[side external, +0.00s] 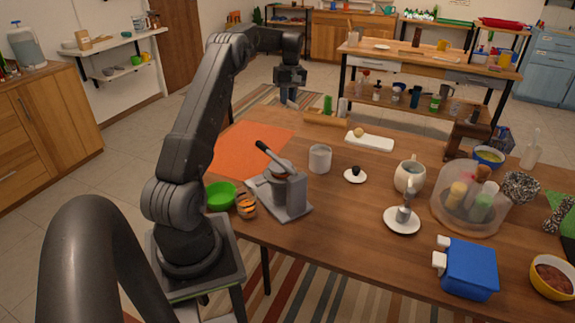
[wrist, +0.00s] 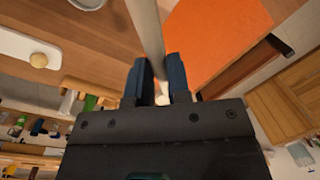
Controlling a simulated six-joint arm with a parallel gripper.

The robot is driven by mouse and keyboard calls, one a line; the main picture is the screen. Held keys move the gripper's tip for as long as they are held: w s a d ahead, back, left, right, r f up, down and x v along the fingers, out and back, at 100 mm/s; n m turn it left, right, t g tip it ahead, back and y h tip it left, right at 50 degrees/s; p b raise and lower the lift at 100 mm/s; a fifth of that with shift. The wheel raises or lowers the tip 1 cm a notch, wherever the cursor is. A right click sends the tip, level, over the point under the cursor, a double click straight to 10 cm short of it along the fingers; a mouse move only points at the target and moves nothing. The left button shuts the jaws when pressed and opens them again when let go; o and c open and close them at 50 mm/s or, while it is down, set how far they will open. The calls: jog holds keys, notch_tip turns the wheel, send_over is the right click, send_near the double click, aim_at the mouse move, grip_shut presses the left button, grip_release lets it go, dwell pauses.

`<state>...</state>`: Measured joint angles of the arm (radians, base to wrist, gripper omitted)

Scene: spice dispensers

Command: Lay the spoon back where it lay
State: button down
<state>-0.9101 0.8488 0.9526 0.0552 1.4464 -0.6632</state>
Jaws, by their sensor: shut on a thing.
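In the wrist view my gripper (wrist: 160,75) is shut on a long, pale grey rod, which I take to be the spoon (wrist: 148,28). The rod runs from between the two dark blue fingers to the top edge of the picture, and its far end is cut off. In the side view my gripper (side external: 289,101) points down, above the far left part of the wooden table, near the far edge of the orange mat (side external: 250,150). The spoon cannot be made out there. The mat also shows right of the rod in the wrist view (wrist: 212,38).
A wooden roller (side external: 325,120) and a white board (side external: 370,143) with a small round thing lie right of my gripper. A grey cup (side external: 320,159), a grey lever device (side external: 284,190) and a green bowl (side external: 220,196) stand nearer. The mat looks bare.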

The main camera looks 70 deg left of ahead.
notch_tip(320, 180, down, 20)
jog(key=shift+r+t+y, duration=0.2)
jog(key=shift+t+y, duration=0.4)
jog(key=shift+y, duration=0.4)
jog(key=shift+f, duration=2.25)
jog(key=shift+f, duration=0.1)
jog(key=c, duration=1.1)
grip_release()
